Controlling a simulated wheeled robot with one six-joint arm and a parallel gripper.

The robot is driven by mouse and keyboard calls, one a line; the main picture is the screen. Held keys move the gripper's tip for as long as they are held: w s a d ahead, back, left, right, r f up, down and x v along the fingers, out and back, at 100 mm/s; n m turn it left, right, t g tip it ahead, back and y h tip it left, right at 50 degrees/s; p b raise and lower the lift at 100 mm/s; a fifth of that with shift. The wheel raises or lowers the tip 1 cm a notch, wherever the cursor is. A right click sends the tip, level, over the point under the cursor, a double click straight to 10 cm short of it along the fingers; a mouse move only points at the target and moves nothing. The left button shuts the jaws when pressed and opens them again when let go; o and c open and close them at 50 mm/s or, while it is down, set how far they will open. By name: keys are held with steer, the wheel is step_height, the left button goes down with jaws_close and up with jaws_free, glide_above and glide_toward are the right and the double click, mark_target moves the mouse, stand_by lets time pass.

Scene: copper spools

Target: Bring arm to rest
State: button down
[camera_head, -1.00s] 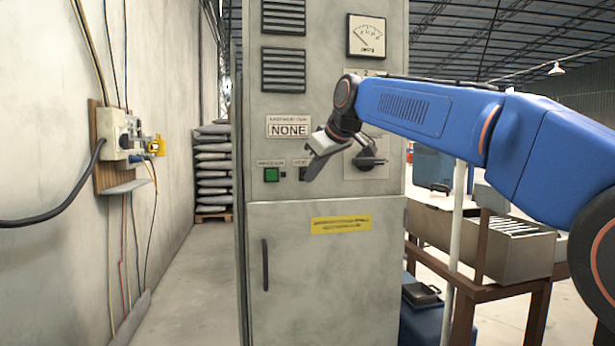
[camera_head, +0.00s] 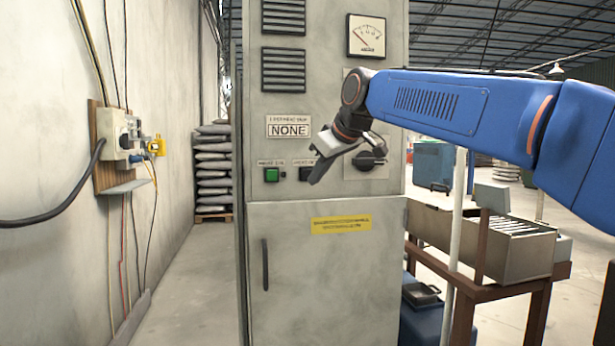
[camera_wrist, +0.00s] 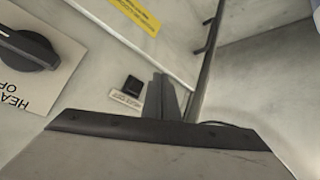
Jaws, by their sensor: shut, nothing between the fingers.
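My gripper (camera_head: 318,172) is in front of the grey cabinet (camera_head: 320,270) in the head view, at the end of my blue arm. It points down and to the left and looks shut and empty. In the wrist view my gripper's fingers (camera_wrist: 160,98) are together, with nothing between them. The cabinet front is close behind them; I cannot tell the exact gap. A black rotary knob (camera_head: 372,158) shows just right of the gripper, and also at the left of the wrist view (camera_wrist: 28,48). A green button (camera_head: 271,175) is left of the gripper.
A wall socket board (camera_head: 108,150) with cables is at the left. Stacked sacks (camera_head: 212,170) stand at the back. A brown table (camera_head: 490,285) with a metal trough (camera_head: 480,240) is at the right. The floor (camera_head: 190,290) left of the cabinet is clear.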

stand_by(0.3)
steer(key=s+d+f+m+g+h, duration=0.1)
steer(key=s+d+f+m+h, duration=0.15)
steer(key=s+d+f, duration=0.65)
steer(key=s+d+f+m+h, duration=0.1)
steer(key=s+d+f+m, duration=0.2)
steer(key=s+d+f, duration=0.6)
steer(key=s+d+f+m+g+h, duration=0.1)
steer(key=s+d+f+m, duration=0.1)
steer(key=s+d+f, duration=0.4)
steer(key=s+d+f+m+g, duration=0.1)
steer(key=s+d+f+m, duration=0.2)
steer(key=s+d+f, duration=0.4)
steer(key=s+f, duration=0.7)
steer(key=f, duration=0.2)
steer(key=shift+d+h, duration=0.3)
steer(key=shift+h, duration=0.05)
steer(key=shift+w, duration=0.1)
